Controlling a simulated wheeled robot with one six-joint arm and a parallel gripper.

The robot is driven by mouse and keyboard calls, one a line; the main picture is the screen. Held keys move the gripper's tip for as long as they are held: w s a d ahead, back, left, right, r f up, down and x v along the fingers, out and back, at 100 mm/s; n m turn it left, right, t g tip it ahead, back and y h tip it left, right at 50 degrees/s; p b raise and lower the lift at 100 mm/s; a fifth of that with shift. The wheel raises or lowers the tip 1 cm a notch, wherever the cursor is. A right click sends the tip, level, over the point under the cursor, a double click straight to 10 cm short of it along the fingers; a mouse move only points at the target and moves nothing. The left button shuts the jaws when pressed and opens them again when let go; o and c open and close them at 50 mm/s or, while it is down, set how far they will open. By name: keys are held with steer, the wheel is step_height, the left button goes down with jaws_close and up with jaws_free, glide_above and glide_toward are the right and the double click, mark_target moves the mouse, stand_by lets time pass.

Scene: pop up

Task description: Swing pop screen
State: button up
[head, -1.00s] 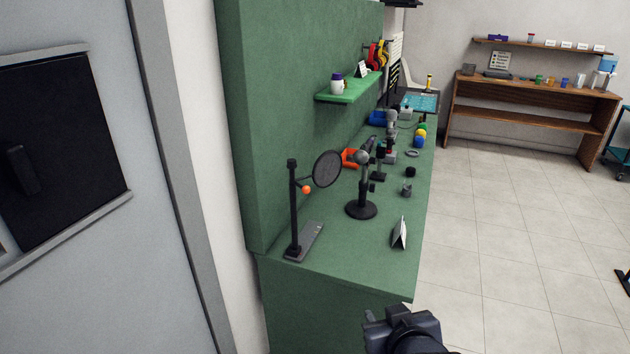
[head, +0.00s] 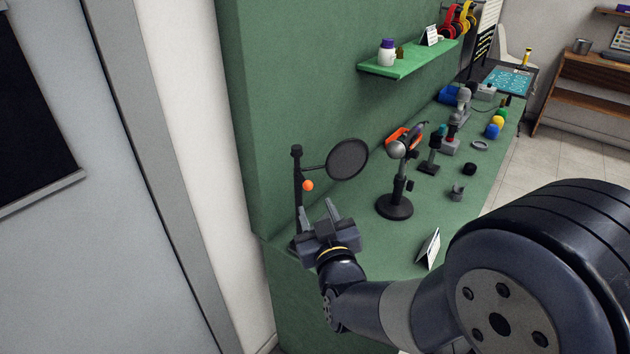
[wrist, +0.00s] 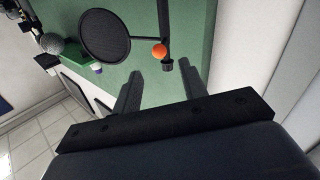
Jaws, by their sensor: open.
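The pop screen (head: 347,159) is a round dark mesh disc on a short side arm from a dark upright post (head: 297,185). An orange ball (head: 308,186) sits near the post, below that arm. In the wrist view the pop screen (wrist: 105,36) is at the upper left and the orange ball (wrist: 159,50) is near the top middle. My gripper (head: 318,213) is open and empty, in front of the post and below the ball in the head view. Its two fingers (wrist: 160,92) point toward the ball in the wrist view, apart from it. The post's base is mostly hidden behind my gripper.
A microphone on a round-based stand (head: 394,206) stands right of the pop screen on the green bench (head: 360,235). A small white tent card (head: 429,247) is at the bench's front edge. A green shelf (head: 410,62) is above. A green panel rises behind.

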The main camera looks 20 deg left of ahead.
mark_target(309, 189)
steer(key=p+x, duration=0.2)
steer(key=x, duration=0.7)
steer(key=shift+w, duration=0.2)
steer(key=shift+c, duration=0.3)
jaws_close()
